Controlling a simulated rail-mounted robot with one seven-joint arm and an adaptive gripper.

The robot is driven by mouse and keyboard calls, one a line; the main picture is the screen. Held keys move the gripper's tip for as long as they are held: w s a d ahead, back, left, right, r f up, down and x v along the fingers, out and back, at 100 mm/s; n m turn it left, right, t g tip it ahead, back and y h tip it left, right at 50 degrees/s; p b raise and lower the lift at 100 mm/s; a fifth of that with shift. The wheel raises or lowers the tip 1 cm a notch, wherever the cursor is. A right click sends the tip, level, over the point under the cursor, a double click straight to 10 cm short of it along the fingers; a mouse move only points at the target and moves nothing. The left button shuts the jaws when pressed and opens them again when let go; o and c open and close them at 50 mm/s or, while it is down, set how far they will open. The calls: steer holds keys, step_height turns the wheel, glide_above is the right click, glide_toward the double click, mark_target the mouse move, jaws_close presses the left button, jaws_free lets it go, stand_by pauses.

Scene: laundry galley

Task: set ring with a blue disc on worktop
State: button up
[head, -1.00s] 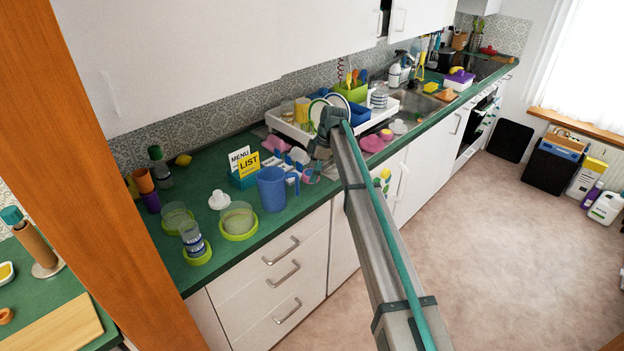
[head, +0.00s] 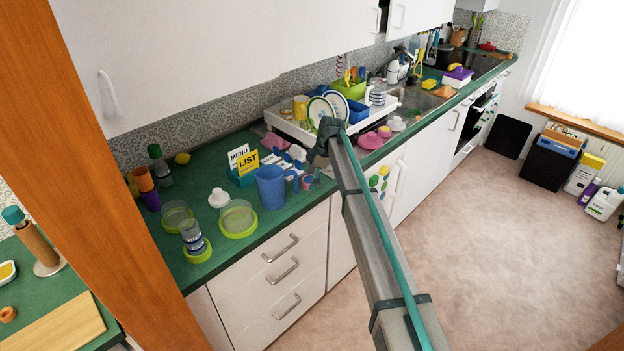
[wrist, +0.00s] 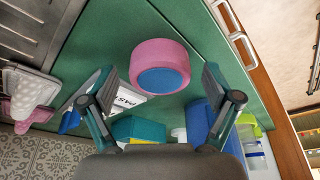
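The ring with a blue disc (wrist: 160,68) is a thick pink ring with a blue face. In the wrist view it rests on the green worktop between and just beyond my gripper's fingertips (wrist: 160,72), with a gap on each side. My gripper is open and empty. In the head view, the ring (head: 308,182) sits near the worktop's front edge, right of the blue mug (head: 270,186). My gripper (head: 322,150) is above and behind it there, its fingers hard to make out. The green worktop (head: 225,165) runs along the wall.
A menu holder (head: 243,178) stands behind the mug. Pink items and a white dish rack (head: 290,128) with plates lie farther back. Clear containers in lime-green dishes (head: 238,218) stand to the left. The worktop's front edge is close to the ring.

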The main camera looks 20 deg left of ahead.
steer(key=b+v, duration=0.3)
steer(key=v, duration=0.9)
steer(key=shift+r, duration=0.15)
stand_by(0.4)
